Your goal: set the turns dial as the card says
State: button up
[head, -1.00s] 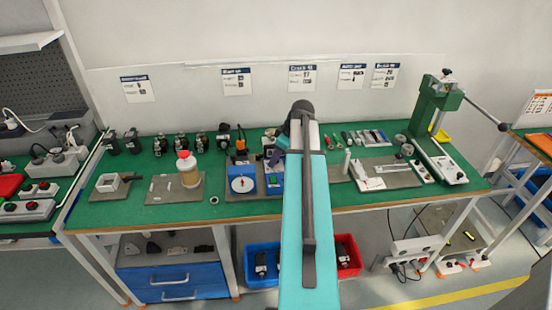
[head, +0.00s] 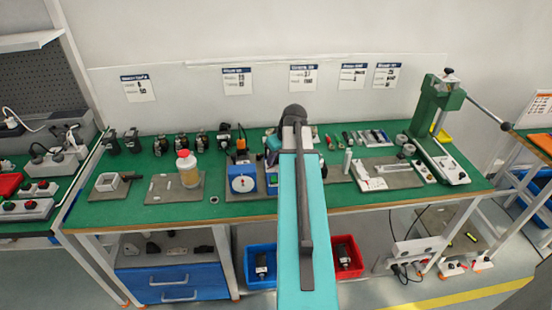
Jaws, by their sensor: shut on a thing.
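A blue box with a round white dial face (head: 242,184) stands on a mat at mid-bench; its marking is too small to read. Just right of it is a second blue unit with a green panel (head: 272,181), partly covered by my arm. My gripper (head: 271,158) shows only as a small grey part at the top of this unit, left of my teal arm. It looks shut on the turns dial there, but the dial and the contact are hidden. Several cards hang on the wall, such as one above the blue box (head: 237,81); their text is not legible.
A jar with a red-and-white lid (head: 188,168) stands left of the blue box. Several dark motors line the bench's back. A white fixture (head: 368,175) and a green press (head: 435,115) stand at right. Blue and red bins (head: 346,256) are below.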

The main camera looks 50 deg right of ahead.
dwell(0.3)
jog(key=o, duration=0.8)
jog(key=shift+r, duration=0.2)
jog(key=shift+b+v, duration=1.05)
jog(key=shift+v, duration=5.7)
